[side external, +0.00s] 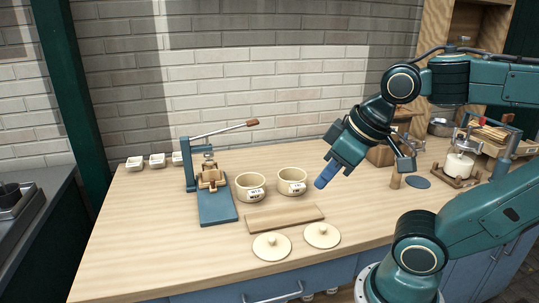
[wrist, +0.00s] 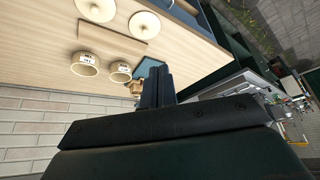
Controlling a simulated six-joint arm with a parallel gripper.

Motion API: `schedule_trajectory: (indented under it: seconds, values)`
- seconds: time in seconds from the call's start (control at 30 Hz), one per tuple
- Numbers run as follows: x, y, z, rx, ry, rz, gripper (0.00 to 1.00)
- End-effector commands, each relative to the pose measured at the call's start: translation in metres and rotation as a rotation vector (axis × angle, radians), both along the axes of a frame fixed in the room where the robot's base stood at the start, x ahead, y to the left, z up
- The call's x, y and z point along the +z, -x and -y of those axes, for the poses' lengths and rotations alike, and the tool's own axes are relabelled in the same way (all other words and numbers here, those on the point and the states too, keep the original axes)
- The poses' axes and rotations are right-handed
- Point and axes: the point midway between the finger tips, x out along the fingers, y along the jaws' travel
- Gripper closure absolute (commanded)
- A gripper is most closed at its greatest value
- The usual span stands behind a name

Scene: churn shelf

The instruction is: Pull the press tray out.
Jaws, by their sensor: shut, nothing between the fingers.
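The press (side external: 190,160) is a blue stand with a wood-tipped lever, on a blue base plate (side external: 217,208) at the left of the counter. A small tan wooden tray (side external: 211,181) sits low in the press, under its screw. My gripper (side external: 326,177) is shut and empty, above the counter to the right of the press and apart from it. In the wrist view my gripper (wrist: 157,86) covers part of the press, and only a bit of the blue base (wrist: 150,65) and some tan wood show beside the fingers.
Two cream pots (side external: 250,187) (side external: 292,182) stand between the press and my gripper. A wooden board (side external: 285,218) and two lidded-looking round discs with knobs (side external: 271,246) (side external: 322,235) lie in front. Small white dishes (side external: 157,160) stand behind the press. The left front counter is clear.

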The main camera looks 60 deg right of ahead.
Motion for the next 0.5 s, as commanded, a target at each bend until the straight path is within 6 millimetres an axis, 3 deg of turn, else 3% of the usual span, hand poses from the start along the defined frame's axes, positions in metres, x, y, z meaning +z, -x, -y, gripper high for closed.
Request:
schedule_trajectory:
  seconds: [0.03, 0.17, 0.37, 0.5]
  values:
    - [0.000, 0.000, 0.000, 0.000, 0.000, 0.000, 1.00]
    - [0.001, -0.001, 0.000, 0.000, 0.000, 0.000, 0.75]
    - [0.007, -0.014, 0.002, -0.001, 0.003, -0.007, 0.75]
    - [0.015, -0.036, 0.005, -0.002, 0.007, -0.014, 0.75]
